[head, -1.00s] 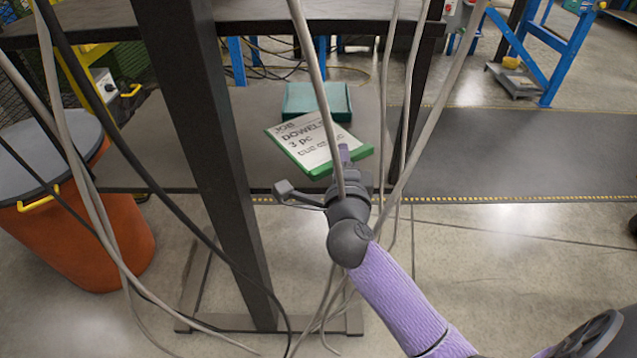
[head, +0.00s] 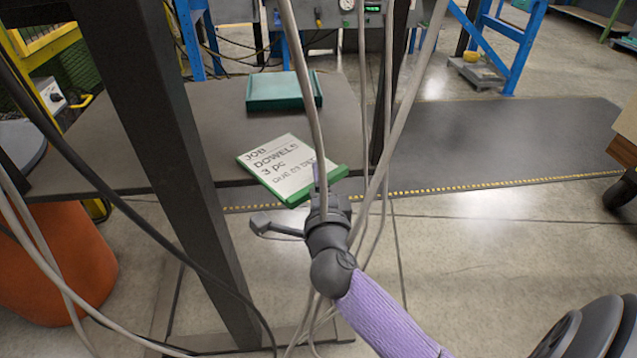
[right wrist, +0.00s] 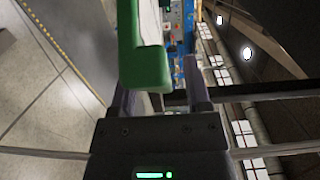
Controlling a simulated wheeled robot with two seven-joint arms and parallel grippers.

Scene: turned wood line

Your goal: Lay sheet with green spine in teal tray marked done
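The sheet (head: 285,168) is a white job card reading "DOWELS 3 pc", with a green spine along its near edge. My right gripper (head: 317,178) has the spine between its fingers at the card's near side. In the right wrist view the green spine (right wrist: 146,68) lies between the fingers, close against one; a narrow gap shows beside the other. The card is tilted and appears raised, its near corner past the table's front edge. The teal tray (head: 284,92) stands behind the card, apart from it; no marking on it is readable. My left gripper is not in view.
The dark table (head: 215,125) has bare room around the tray. A dark post (head: 165,150) and several hanging cables (head: 302,90) stand in front of it, one cable crossing my right gripper. An orange bin (head: 60,265) is at the left.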

